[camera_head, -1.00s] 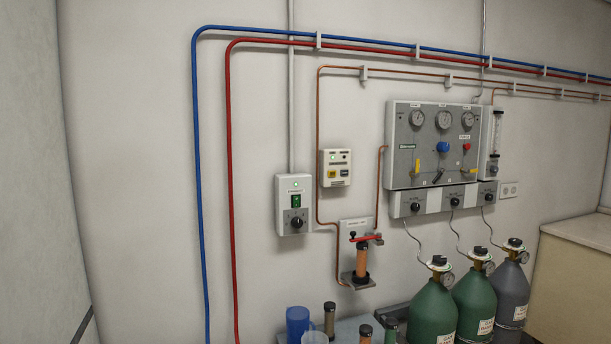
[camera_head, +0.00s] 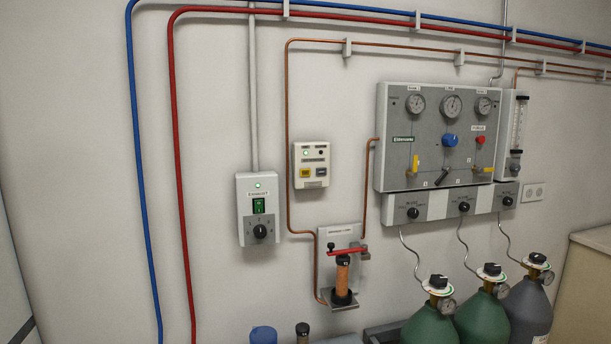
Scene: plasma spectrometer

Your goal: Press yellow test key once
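The yellow test key (camera_head: 305,172) is a small yellow button at the lower left of a cream wall box (camera_head: 311,155). A darker grey key (camera_head: 321,171) sits just right of it. A small green light (camera_head: 306,152) is lit near the top of the box. The label text is too small to read. Neither of my grippers is in view, and nothing covers the key.
A grey switch box (camera_head: 258,210) with a green rocker and black knob is mounted lower left of the cream box. A copper pipe (camera_head: 288,120) runs close to its left. A gauge panel (camera_head: 440,138) is at right. Gas cylinders (camera_head: 484,315) stand below.

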